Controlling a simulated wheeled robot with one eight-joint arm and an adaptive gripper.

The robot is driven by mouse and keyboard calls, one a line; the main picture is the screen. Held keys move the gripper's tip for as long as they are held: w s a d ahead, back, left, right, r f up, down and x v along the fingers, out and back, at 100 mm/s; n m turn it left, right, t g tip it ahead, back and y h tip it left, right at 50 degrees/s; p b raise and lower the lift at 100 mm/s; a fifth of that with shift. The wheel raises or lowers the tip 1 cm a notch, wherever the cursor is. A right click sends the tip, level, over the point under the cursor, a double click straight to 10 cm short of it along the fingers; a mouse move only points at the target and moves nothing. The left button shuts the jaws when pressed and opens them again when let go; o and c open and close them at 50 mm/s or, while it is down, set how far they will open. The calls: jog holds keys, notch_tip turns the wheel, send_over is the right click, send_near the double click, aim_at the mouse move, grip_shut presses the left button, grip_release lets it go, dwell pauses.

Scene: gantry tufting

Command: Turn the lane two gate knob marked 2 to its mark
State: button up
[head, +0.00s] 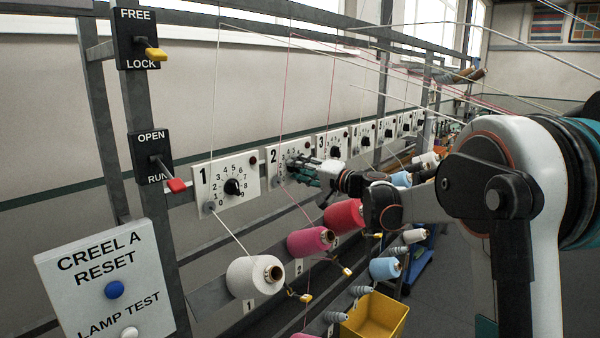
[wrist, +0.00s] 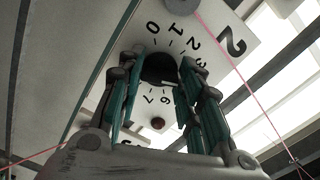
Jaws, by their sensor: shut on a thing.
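The lane two plate (head: 274,160) is white, with a large 2 and a ring of digits, and is mounted on the rail in the head view. In the wrist view the same plate (wrist: 222,62) appears turned, with the digits around a round black knob (wrist: 158,70). My gripper (head: 300,168) reaches the plate from the right and covers the knob in the head view. In the wrist view my gripper (wrist: 160,76) has its green-padded fingers shut on both sides of the knob. A short white line shows at the knob's lower edge, but its exact reading is unclear.
The lane one plate (head: 226,181) and lane three plate (head: 333,144) flank it closely. Yarn cones, including a white one (head: 250,276) and a pink one (head: 306,241), stand below. Thin threads cross near my arm. A yellow bin (head: 376,318) sits lower down.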

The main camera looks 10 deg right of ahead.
jog(key=shift+m, duration=0.6)
jog(key=o, duration=1.1)
jog(key=shift+c, duration=0.2)
jog(key=v, duration=1.2)
